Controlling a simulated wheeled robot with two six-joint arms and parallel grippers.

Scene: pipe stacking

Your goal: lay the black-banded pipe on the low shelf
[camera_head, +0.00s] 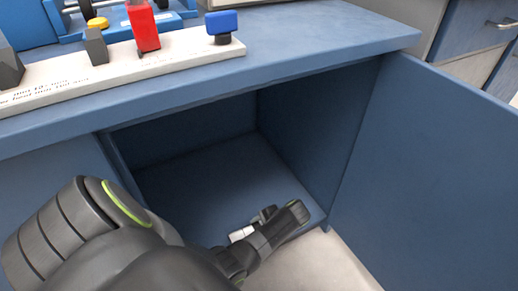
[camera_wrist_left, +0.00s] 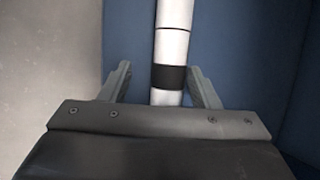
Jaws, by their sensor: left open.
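The black-banded pipe is white with a black band (camera_wrist_left: 173,77), and it runs lengthwise between the fingers of my left gripper (camera_wrist_left: 158,72) in the left wrist view. The fingers stand open on either side of it. Behind it is a blue surface. In the head view a short white piece of the pipe (camera_head: 240,234) shows beside my left gripper (camera_head: 262,220), at the front of the low shelf (camera_head: 205,195); my arm hides the rest. The pipe seems to lie on the shelf, but contact is not clear. My right gripper is out of view.
The low shelf is the floor of an open blue cabinet, with clear room behind the gripper. An open blue door (camera_head: 430,165) stands at the right. The counter (camera_head: 300,38) above holds a white block (camera_head: 130,72) with coloured pieces.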

